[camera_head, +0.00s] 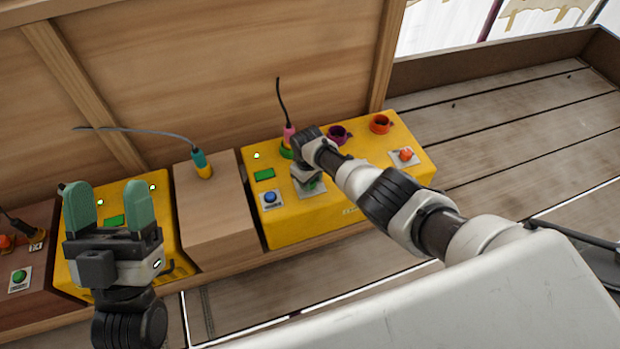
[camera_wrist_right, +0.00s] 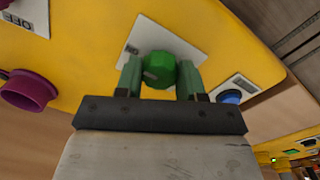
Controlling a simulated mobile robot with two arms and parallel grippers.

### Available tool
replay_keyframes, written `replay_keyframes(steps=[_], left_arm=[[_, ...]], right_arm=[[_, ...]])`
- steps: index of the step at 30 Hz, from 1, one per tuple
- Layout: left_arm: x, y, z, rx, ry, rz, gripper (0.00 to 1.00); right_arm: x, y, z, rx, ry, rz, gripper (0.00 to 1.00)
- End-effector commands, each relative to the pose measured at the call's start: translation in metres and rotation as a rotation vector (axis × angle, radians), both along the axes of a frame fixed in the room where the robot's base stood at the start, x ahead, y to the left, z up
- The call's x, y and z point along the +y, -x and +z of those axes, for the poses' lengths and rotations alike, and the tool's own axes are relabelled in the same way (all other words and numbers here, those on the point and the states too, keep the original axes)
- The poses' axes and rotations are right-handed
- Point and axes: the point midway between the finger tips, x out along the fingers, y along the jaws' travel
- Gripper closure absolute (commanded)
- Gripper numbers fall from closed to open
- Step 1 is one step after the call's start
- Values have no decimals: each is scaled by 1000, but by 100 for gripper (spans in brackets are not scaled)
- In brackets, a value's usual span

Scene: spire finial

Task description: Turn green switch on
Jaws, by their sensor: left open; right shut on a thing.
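The green switch (camera_wrist_right: 158,68) is a round knob on a white plate (camera_wrist_right: 165,38) on the yellow box (camera_head: 345,205). In the right wrist view my right gripper (camera_wrist_right: 159,78) has one finger on each side of the knob and is shut on it. In the head view my right gripper (camera_head: 309,180) reaches down onto the box and hides most of the knob. Part of an ON label shows beside the knob in the wrist view. My left gripper (camera_head: 112,210) is open and empty at the left, its fingers pointing up, in front of another yellow box.
A blue switch (camera_head: 270,198) and a red switch (camera_head: 406,154) flank the green one. Behind are a pink plug (camera_head: 289,135), a purple socket (camera_head: 338,134) and an orange socket (camera_head: 381,123). A wooden block (camera_head: 215,210) with a teal plug (camera_head: 202,164) stands left. Wooden floor lies clear at right.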

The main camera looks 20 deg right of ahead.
Motion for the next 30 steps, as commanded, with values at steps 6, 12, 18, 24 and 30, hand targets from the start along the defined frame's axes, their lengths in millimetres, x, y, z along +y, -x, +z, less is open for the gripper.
replay_keyframes(steps=[6, 12, 18, 24, 30], left_arm=[[0, -1, 0, 5, -2, 1, 36], [0, 0, 0, 4, -2, 1, 36], [0, 0, 0, 4, -2, 1, 36], [0, 0, 0, 3, -1, 1, 36], [0, -4, -2, 40, -11, 2, 36]], right_arm=[[-1, 1, 0, 3, 2, -10, 85], [-1, 1, 0, 3, 2, -9, 85], [-1, 1, 0, 2, 1, -9, 36], [0, 0, 0, 1, 1, -8, 36], [0, 0, 3, 1, 0, -8, 36]])
